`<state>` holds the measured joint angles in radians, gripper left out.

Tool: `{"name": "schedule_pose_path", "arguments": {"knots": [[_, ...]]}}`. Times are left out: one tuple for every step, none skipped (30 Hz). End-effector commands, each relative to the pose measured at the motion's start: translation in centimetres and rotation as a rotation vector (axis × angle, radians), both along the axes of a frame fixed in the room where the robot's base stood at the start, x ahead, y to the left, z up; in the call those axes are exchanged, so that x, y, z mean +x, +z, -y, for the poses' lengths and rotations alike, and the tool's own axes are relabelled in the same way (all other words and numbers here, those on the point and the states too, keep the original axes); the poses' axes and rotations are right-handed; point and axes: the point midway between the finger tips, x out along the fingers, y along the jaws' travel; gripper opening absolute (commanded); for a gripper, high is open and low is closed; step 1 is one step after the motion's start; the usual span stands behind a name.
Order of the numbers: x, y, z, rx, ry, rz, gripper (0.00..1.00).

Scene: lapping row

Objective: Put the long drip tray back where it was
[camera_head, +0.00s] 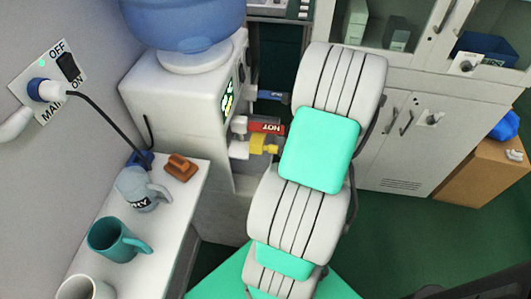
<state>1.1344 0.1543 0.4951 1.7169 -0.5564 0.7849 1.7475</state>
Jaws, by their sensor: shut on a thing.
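I cannot make out the long drip tray in this view. The white water dispenser (175,105) stands left of centre with a blue bottle (185,22) on top. On its right side are a blue tap (273,96), a red tap marked HOT (265,126) and a yellow tap (264,146). My white and teal arm rises through the middle of the picture and covers what lies behind it, including the space just right of the taps. My gripper does not show, so what it holds cannot be seen.
A narrow white counter at lower left (184,198) bears a grey-blue mug (135,190), a teal mug (108,240), a white mug (82,290) and a brown object (181,167). A black cable runs from the wall switch (52,80). White cabinets (415,160) stand behind; green floor is open at right.

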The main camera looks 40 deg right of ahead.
Motion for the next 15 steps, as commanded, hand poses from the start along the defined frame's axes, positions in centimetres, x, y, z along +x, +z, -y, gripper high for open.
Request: {"name": "schedule_pose_path", "arguments": {"knots": [[1.1, 0.0, -0.8, -0.001, 0.006, 0.001, 0.03], [1.6, 0.0, -1.2, -0.001, 0.006, 0.001, 0.03], [2.3, 0.0, -1.8, -0.001, 0.005, 0.0, 0.03], [2.8, 0.0, -2.2, -0.002, 0.006, 0.001, 0.03], [3.4, 0.0, -2.6, -0.002, 0.006, 0.001, 0.03], [4.0, 0.0, -3.1, -0.002, 0.006, 0.001, 0.03], [4.4, 0.0, -3.4, -0.002, 0.005, 0.001, 0.03], [4.9, 0.0, -3.8, -0.001, 0.005, 0.001, 0.03], [4.7, -0.8, -3.7, 0.002, 0.0, -0.001, 0.03], [4.7, -1.3, -3.7, 0.002, -0.001, 0.0, 0.03], [4.7, -1.6, -3.6, 0.001, -0.001, -0.001, 0.03], [4.7, -1.9, -3.6, 0.001, -0.001, -0.001, 0.03], [4.7, -2.0, -3.6, 0.001, 0.0, -0.001, 0.03], [4.7, -2.3, -3.6, 0.001, 0.0, -0.001, 0.03], [4.7, -2.7, -3.6, 0.001, -0.001, -0.001, 0.03]]}}
